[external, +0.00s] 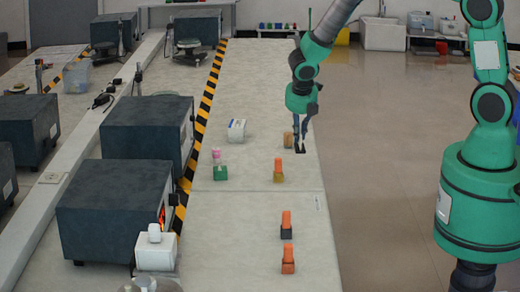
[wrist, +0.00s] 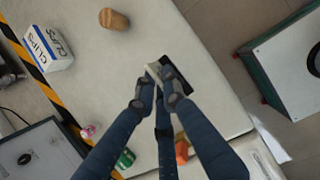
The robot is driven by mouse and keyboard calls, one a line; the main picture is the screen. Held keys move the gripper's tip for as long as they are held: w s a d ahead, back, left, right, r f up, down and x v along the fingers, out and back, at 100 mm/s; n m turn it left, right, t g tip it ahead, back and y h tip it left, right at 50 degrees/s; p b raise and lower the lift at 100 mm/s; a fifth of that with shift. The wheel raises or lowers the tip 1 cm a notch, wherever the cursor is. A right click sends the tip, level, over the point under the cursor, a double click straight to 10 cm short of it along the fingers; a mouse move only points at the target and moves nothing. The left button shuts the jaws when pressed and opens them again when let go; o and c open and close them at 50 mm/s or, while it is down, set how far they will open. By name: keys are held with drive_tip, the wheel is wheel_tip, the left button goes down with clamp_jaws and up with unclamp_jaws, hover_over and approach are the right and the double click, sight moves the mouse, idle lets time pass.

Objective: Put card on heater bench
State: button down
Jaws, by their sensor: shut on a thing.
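A flat dark item with a pale edge, which I take to be the card (wrist: 182,70), is at the right edge of the pale worktop in the wrist view. It shows as a small dark shape under my gripper (external: 301,146) in the external view. My gripper (wrist: 160,78) points down and is shut on the card's near edge. Its fingers hide part of the card, and I cannot tell whether the card is touching the worktop. The heater bench seems to be the left strip (external: 110,160) with dark boxy heaters (external: 135,135), beyond a yellow-black stripe (external: 205,112).
A white item (external: 155,250) stands by the front heater. The worktop's far part is clear.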

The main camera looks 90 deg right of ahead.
sight(297, 146)
wheel_tip(297, 146, up, 10)
drive_tip(key=w+a+r, duration=0.1)
drive_tip(key=w+a, duration=1)
drive_tip(key=a, duration=0.3)
drive_tip(key=w+a, duration=1.1)
drive_tip(key=a, duration=4.7)
drive_tip(key=shift+m, duration=0.3)
drive_tip(key=shift+w+a+f, duration=0.15)
drive_tip(key=shift+f, duration=1.35)
drive_tip(key=shift+w+a+f, duration=0.1)
drive_tip(key=shift+w+f, duration=0.05)
drive_tip(key=shift+f, duration=1.3)
drive_tip(key=shift+f, duration=3.1)
